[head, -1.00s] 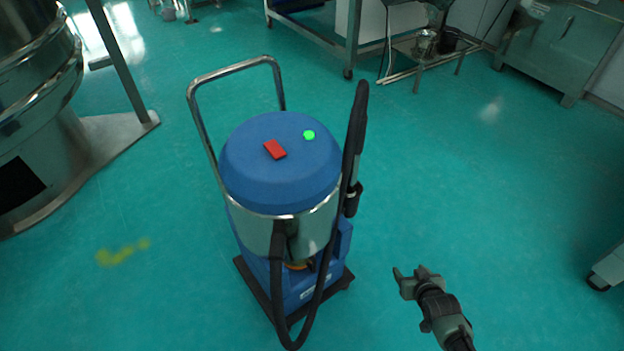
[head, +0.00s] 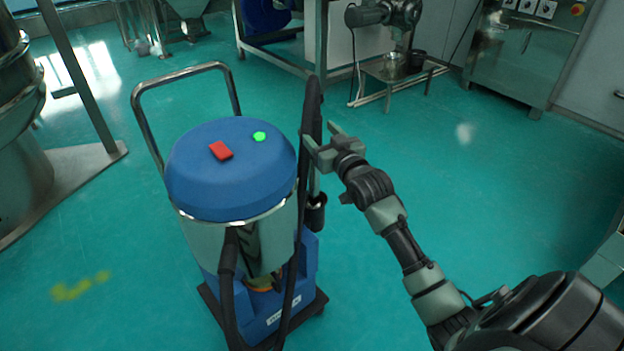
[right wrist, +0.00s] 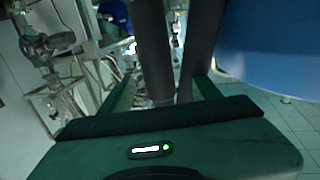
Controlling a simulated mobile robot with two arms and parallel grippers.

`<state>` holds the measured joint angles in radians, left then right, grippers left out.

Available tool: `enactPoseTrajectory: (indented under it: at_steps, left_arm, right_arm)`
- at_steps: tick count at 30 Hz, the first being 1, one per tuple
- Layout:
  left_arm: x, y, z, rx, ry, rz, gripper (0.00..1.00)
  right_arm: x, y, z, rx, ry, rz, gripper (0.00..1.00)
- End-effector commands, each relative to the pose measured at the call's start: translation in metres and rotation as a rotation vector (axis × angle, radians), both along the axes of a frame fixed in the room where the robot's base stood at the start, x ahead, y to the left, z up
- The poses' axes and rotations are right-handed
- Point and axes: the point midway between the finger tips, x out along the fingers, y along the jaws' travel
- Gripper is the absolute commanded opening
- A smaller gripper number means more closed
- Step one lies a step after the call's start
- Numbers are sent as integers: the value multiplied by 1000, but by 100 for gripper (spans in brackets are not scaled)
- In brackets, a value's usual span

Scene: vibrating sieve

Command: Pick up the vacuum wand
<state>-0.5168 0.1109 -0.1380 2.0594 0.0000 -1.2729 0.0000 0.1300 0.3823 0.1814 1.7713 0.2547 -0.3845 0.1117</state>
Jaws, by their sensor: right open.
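The vacuum wand (head: 314,181) stands upright on the right side of the blue-topped vacuum (head: 232,168), its lower end in a dark holder. A black hose (head: 313,100) arches over its top. My right gripper (head: 319,138) is open at the upper part of the wand and hose. In the right wrist view, two dark upright tubes (right wrist: 152,45) stand between the fingers of this gripper (right wrist: 165,90); which is wand and which is hose is unclear. Contact cannot be told. My left gripper is not in view.
The vacuum has a bent metal push handle (head: 182,75) and a red switch (head: 220,151) on its lid. A large metal sieve machine (head: 22,150) stands at the left. A low metal stand (head: 405,75) is at the back. The floor on the right is clear.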

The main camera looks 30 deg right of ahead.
Motion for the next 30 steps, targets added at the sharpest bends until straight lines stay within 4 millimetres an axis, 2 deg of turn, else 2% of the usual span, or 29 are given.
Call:
enactPoseTrajectory:
  at_steps: [3, 6, 14, 17, 21, 30]
  left_arm:
    - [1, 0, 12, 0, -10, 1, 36]
    - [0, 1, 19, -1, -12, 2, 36]
    - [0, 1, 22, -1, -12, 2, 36]
    - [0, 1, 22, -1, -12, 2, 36]
    - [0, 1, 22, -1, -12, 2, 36]
    - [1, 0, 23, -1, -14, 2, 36]
  right_arm:
    - [19, -4, 1, 2, 0, 1, 62]
    - [28, -6, 1, 2, 0, 0, 62]
    - [31, -6, 1, 0, 1, 1, 62]
    - [31, -6, 1, 0, 1, 1, 40]
    - [31, -6, 1, 0, 1, 1, 1]
    - [31, -6, 4, 0, -3, 1, 0]
